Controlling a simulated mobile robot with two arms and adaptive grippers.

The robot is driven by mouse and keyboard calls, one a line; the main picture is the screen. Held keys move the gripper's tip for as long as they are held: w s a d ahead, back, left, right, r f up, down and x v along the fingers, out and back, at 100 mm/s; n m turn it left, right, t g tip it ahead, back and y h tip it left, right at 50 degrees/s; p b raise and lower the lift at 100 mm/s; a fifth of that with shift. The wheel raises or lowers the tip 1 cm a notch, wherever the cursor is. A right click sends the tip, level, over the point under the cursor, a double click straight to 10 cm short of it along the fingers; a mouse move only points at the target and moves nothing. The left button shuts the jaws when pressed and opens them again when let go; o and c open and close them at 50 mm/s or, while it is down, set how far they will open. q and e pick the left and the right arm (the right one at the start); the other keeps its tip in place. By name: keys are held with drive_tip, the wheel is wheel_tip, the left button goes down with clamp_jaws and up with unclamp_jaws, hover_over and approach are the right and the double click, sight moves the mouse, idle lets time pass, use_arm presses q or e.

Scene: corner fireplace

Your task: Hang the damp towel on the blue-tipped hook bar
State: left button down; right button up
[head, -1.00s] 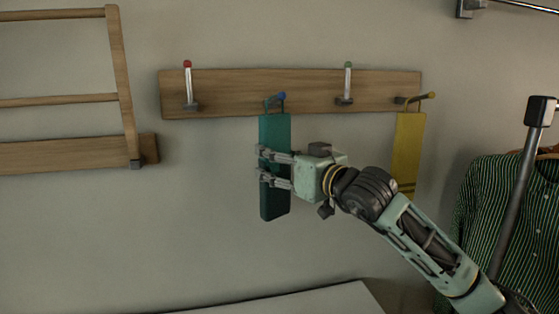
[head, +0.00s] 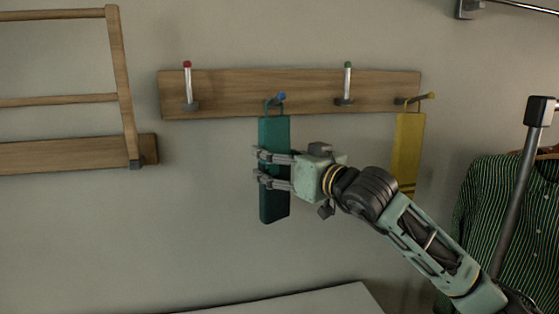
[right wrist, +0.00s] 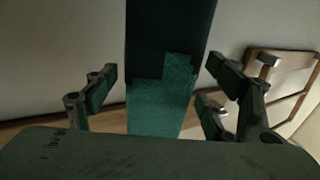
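The teal towel (head: 274,205) hangs upright, with its loop at the blue-tipped hook (head: 281,97). The loop appears to be around the hook's shaft, behind the blue tip; exact contact is too small to tell. My right gripper (head: 262,168) is at the towel's middle, its fingers reaching across it from the right. In the right wrist view the towel (right wrist: 160,105) runs between the two spread fingers, with small gaps beside its edges, so the gripper looks open. The hook bar (head: 230,92) is wooden, fixed to the wall. My left gripper is out of view.
A wooden rack (head: 122,85) is at left. A striped shirt (head: 515,220) hangs at right. Wall below the towel is clear.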

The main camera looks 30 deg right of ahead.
drive_tip(key=s+d, duration=0.2)
drive_tip(key=s, duration=0.9)
drive_tip(key=shift+s, duration=0.35)
idle(0.4)
